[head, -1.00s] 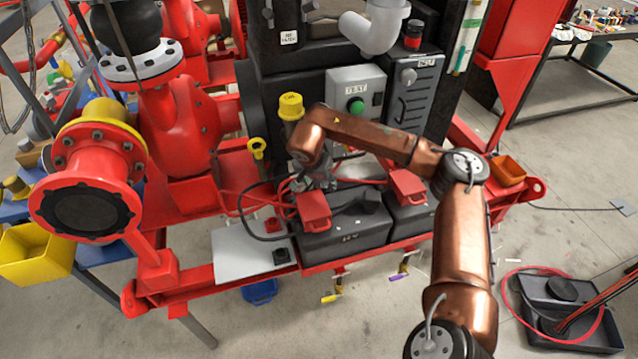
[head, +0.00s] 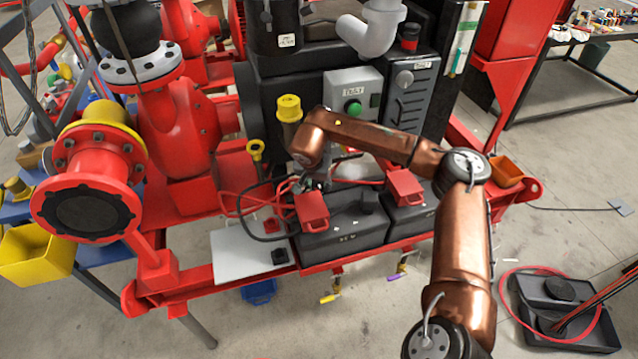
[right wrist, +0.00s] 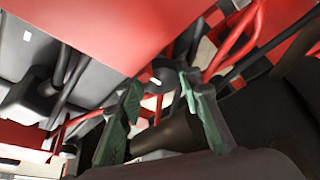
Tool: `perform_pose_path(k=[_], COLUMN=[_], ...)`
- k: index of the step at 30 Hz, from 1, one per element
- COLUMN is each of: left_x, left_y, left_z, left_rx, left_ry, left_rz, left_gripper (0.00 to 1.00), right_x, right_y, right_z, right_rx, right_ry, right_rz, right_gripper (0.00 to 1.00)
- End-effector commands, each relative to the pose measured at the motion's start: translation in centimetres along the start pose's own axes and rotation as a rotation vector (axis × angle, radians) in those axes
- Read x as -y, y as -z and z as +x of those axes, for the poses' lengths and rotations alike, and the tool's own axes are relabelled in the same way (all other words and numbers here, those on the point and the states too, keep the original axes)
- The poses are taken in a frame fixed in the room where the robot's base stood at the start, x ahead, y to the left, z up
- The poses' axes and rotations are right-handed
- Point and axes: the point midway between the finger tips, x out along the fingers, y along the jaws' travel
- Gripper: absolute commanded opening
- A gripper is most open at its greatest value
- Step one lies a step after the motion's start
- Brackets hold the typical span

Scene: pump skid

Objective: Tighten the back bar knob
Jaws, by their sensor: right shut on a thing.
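My right gripper (head: 312,184) reaches down behind the left battery (head: 345,222), close to its red terminal cover (head: 311,209). My own forearm and the cover partly hide it in the head view. In the right wrist view the green fingers of my right gripper (right wrist: 162,82) stand on either side of a small dark knob (right wrist: 164,73) with a white mark. The fingers are shut on this knob, though the contact is partly shadowed. The bar under the knob is not clear in either view. My left gripper is not in view.
Red and black cables (head: 250,205) loop left of the batteries. A yellow-capped post (head: 289,108) and a control box with a green button (head: 353,107) stand close behind the gripper. A second red terminal cover (head: 404,187) is to the right. A pale plate (head: 240,255) lies at left.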

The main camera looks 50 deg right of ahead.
Motion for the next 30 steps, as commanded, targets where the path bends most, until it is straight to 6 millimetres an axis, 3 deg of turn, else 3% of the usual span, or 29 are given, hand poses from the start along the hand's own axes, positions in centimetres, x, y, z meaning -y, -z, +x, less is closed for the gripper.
perform_pose_path(k=[11, 12, 18, 30], left_x=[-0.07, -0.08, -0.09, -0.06], left_y=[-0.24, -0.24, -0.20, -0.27], left_z=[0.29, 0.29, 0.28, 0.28], left_rx=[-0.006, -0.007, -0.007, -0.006], left_ry=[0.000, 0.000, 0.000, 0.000], left_rz=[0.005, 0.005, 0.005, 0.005], left_gripper=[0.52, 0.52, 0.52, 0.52], right_x=[-0.05, -0.04, -0.04, 0.01], right_y=[0.06, 0.06, 0.05, 0.04], right_z=[-0.08, -0.08, -0.07, -0.55], right_rx=[-0.001, -0.001, -0.001, -0.001], right_ry=[0.015, 0.015, 0.015, 0.017], right_rz=[-0.036, -0.036, -0.036, -0.036], right_gripper=[0.08, 0.33, 0.47, 0.50])
